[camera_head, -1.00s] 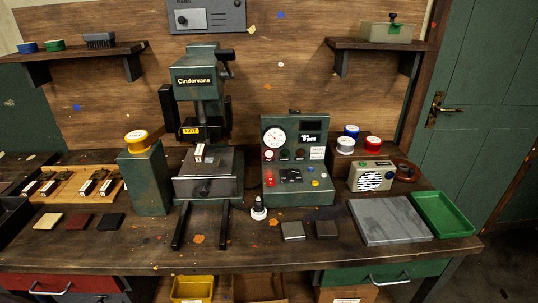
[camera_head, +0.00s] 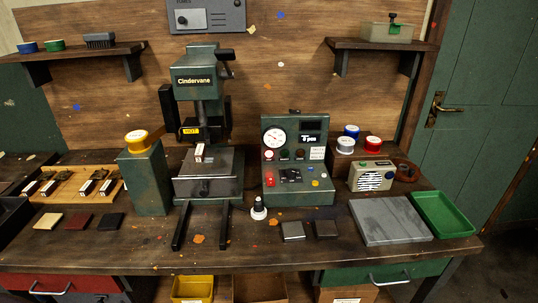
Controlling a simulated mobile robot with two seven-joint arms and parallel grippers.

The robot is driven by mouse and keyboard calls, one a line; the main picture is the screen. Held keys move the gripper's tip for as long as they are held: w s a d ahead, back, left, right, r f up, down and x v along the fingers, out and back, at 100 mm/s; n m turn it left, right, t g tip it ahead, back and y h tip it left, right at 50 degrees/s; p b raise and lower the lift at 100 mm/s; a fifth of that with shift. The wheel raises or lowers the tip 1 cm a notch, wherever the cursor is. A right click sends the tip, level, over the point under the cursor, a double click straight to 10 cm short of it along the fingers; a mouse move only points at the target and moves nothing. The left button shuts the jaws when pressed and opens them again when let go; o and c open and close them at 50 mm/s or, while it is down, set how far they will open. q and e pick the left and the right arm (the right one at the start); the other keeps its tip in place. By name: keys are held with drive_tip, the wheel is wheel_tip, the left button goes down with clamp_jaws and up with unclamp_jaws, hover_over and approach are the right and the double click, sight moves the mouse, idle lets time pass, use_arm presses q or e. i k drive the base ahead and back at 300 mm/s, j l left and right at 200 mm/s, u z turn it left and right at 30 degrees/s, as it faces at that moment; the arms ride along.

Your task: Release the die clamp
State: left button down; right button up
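The green Cindervane press (camera_head: 203,80) stands at the middle left of the bench. A yellow "HOT" label (camera_head: 190,131) is on its head. Below the head is a dark press bed (camera_head: 210,163) with a small white and reddish piece (camera_head: 199,152) at its back edge. A dark round knob (camera_head: 204,187) is on the bed's front; I cannot tell whether this is the die clamp. Two black bars stick out forward from the press base. Neither of my grippers is in view.
A green control box (camera_head: 298,165) with gauge and buttons stands right of the press. A green post (camera_head: 144,180) with a yellow spool is on its left. A grey slab (camera_head: 390,220) and green tray (camera_head: 442,214) lie at right. A black-and-white knob (camera_head: 258,209) stands in front.

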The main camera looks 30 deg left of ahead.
sight(207, 136)
drive_tip(key=u, duration=1.35)
